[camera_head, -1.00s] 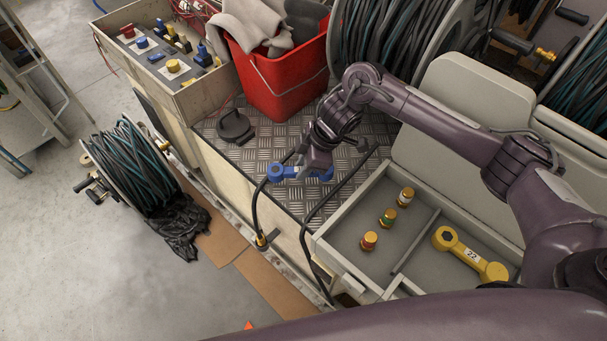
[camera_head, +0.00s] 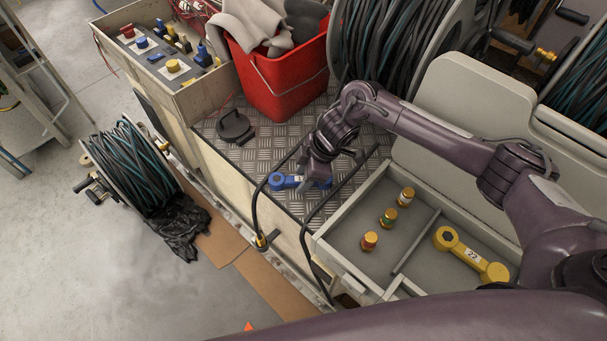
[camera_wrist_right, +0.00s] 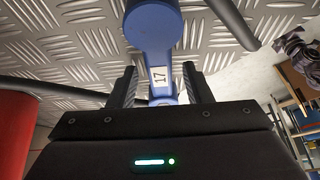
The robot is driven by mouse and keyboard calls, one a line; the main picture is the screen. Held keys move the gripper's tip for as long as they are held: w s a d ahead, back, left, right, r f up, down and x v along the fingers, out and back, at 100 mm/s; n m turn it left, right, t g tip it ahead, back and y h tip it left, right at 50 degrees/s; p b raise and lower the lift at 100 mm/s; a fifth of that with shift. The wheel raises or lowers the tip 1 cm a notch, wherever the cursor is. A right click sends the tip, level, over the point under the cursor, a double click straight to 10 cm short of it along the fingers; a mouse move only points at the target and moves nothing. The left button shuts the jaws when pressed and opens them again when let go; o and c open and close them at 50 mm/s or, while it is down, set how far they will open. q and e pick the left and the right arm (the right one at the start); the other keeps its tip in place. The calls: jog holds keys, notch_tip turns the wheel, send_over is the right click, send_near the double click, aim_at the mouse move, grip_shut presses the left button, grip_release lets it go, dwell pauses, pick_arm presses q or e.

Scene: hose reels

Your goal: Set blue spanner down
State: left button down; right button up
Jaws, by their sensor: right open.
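The blue spanner (camera_head: 284,181) lies on the metal tread plate (camera_head: 262,152), left of the open drawer. In the right wrist view the spanner (camera_wrist_right: 153,28) shows a round blue head and a white label reading 17 on its shank. My right gripper (camera_head: 312,184) is right over the spanner in the head view. In the wrist view its two fingers (camera_wrist_right: 160,88) stand on either side of the shank, open, with a gap beside it. The spanner's far end is hidden behind the gripper. My left gripper is not in view.
A red bucket (camera_head: 285,88) with grey cloths stands behind the spanner. Black hoses (camera_head: 257,205) run over the plate's front edge on both sides of it. The drawer (camera_head: 345,268) holds a yellow spanner (camera_head: 468,255) and several brass fittings.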

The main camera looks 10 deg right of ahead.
jog(key=shift+r, duration=0.1)
jog(key=w+v, duration=0.1)
jog(key=v, duration=1.1)
jog(key=shift+s, duration=0.45)
